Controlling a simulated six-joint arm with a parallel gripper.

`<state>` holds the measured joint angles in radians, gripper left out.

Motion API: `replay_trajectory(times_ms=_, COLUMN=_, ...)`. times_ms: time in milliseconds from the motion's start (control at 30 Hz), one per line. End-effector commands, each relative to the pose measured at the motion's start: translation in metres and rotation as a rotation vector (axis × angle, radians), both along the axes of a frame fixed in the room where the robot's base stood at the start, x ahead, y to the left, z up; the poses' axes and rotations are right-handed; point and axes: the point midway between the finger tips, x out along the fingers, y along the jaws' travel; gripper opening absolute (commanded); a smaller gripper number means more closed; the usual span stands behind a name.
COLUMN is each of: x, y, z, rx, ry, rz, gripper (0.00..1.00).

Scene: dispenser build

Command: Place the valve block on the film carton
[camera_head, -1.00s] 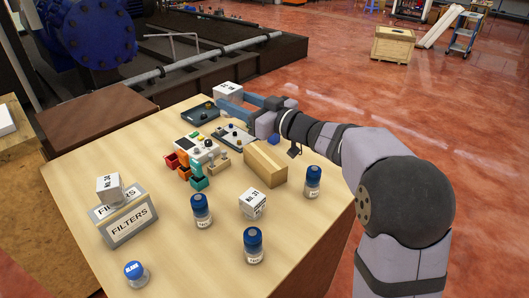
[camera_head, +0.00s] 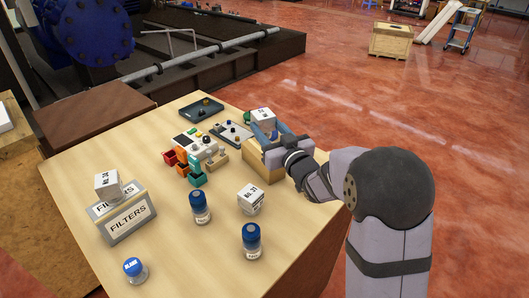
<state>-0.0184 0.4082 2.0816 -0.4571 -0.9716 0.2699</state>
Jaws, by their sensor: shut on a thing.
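A white cube with a dark printed label, which I take to be the valve block (camera_head: 262,117), is held between the blue-grey fingers of my gripper (camera_head: 262,132). My gripper is shut on it. It is over the tan carton, which I take to be the film carton (camera_head: 256,167), at the right side of the wooden table. My gripper and wrist hide much of the carton's top. I cannot tell whether the block touches the carton or hangs just above it.
Another white cube (camera_head: 251,198) and blue-capped bottles (camera_head: 200,207) stand in front. A cube (camera_head: 108,185) sits on the FILTERS box (camera_head: 128,217). A dark tray (camera_head: 201,109), a panel (camera_head: 231,133) and coloured bins (camera_head: 184,161) lie left of my gripper.

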Motion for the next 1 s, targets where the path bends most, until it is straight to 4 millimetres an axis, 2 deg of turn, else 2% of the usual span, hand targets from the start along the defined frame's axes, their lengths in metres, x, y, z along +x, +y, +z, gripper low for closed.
replay_trajectory(times_ms=300, x=0.000, y=0.000, z=-0.040, rx=0.003, ry=-0.001, rz=0.000, gripper=0.03)
replay_trajectory(times_ms=667, x=0.000, y=0.000, z=-0.050, rx=0.002, ry=-0.006, rz=0.001, gripper=0.03)
replay_trajectory(times_ms=1000, x=0.000, y=0.000, z=-0.083, rx=0.002, ry=-0.002, rz=0.001, gripper=0.03)
